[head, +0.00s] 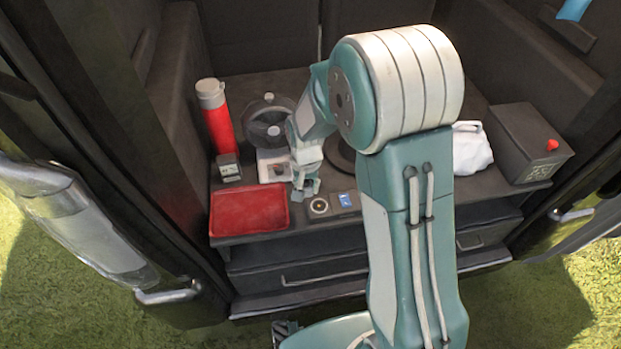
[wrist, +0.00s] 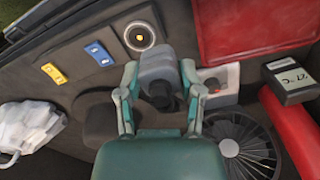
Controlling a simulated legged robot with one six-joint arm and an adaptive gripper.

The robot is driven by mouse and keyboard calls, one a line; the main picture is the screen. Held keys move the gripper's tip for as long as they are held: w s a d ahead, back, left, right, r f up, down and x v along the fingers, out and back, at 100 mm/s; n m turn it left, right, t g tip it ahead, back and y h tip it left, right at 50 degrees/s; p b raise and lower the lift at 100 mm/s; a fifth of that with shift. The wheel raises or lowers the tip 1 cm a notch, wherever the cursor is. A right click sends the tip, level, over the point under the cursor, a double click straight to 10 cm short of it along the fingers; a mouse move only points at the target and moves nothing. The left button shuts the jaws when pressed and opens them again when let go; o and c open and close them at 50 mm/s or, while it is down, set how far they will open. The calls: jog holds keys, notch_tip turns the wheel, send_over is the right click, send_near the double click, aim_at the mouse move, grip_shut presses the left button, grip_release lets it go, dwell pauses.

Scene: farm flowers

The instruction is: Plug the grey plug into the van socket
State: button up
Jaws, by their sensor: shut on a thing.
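My gripper (wrist: 159,72) is shut on the grey plug (wrist: 158,63), one finger on each side, with a dark part of it showing between the fingers. In the head view my gripper (head: 306,184) hangs over the shelf near its front edge, with the grey plug (head: 303,194) small below it. The van socket (wrist: 139,37) is a round black disc with a pale ring and a yellow centre. In the head view the socket (head: 319,206) is just right of the plug. The plug looks apart from the socket; its exact height is hard to tell.
A red tray (head: 249,209) lies left of the socket, a blue switch (head: 345,199) right of it. Behind stand a red flask (head: 216,116), a small display (head: 229,168), a fan (head: 268,122) and a pale box (head: 272,164). A white bag (head: 470,148) and dark box (head: 528,144) are right.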

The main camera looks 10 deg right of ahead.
jog(key=shift+s+a+r, duration=0.2)
jog(key=shift+s, duration=0.1)
send_over(319, 206)
notch_tip(319, 206, down, 3)
jog(key=shift+w+r, duration=0.15)
jog(key=shift+r, duration=0.05)
jog(key=shift+f, duration=2.85)
jog(key=shift+f, duration=0.5)
dwell(0.3)
jog(key=o, duration=1.2)
jog(key=shift+c, duration=0.2)
